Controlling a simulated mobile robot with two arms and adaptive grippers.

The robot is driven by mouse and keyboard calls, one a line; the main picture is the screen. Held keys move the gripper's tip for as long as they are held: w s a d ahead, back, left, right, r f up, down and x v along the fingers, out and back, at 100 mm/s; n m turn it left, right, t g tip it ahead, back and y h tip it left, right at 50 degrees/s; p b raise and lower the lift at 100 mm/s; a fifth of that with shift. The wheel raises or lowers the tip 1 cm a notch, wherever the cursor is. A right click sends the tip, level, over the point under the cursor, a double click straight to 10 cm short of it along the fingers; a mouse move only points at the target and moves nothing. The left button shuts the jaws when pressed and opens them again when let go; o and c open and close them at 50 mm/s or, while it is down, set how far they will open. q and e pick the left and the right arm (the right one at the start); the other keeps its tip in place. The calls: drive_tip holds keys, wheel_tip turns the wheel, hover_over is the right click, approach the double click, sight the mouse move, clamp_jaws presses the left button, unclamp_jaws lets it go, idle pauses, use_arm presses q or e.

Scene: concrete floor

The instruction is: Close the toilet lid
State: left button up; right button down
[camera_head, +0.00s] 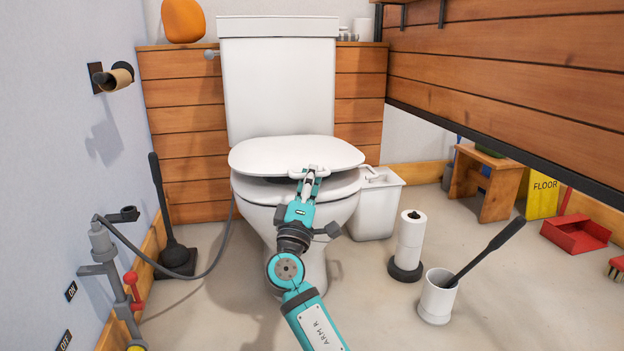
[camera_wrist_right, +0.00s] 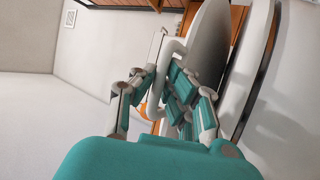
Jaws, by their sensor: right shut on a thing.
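The white toilet (camera_head: 278,85) stands against the back wall. Its lid (camera_head: 290,151) is nearly level and tilted a little above the white seat (camera_head: 340,186), with a dark gap between them. My right gripper (camera_head: 309,178) is at the lid's front edge, shut on the small white lid handle (camera_head: 322,171). In the right wrist view the handle (camera_wrist_right: 179,50) runs down between the fingers of the gripper (camera_wrist_right: 165,85), and the lid (camera_wrist_right: 208,42) is beside it. The fingers hide part of the handle. My left gripper is not in view.
A white bin (camera_head: 377,205) stands right of the bowl. A paper roll stand (camera_head: 409,245) and a brush holder (camera_head: 437,297) are on the floor at right. A plunger (camera_head: 173,253) and a grey hose (camera_head: 190,276) are at left. Open floor lies in front.

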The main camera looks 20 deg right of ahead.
drive_tip(key=shift+w+f, duration=0.1)
drive_tip(key=shift+f, duration=0.15)
drive_tip(key=c, duration=1.6)
unclamp_jaws()
drive_tip(key=shift+w+f, duration=0.1)
drive_tip(key=shift+c, duration=0.2)
wheel_tip(320, 180, up, 10)
drive_tip(key=shift+r, duration=0.25)
drive_tip(key=shift+f, duration=0.1)
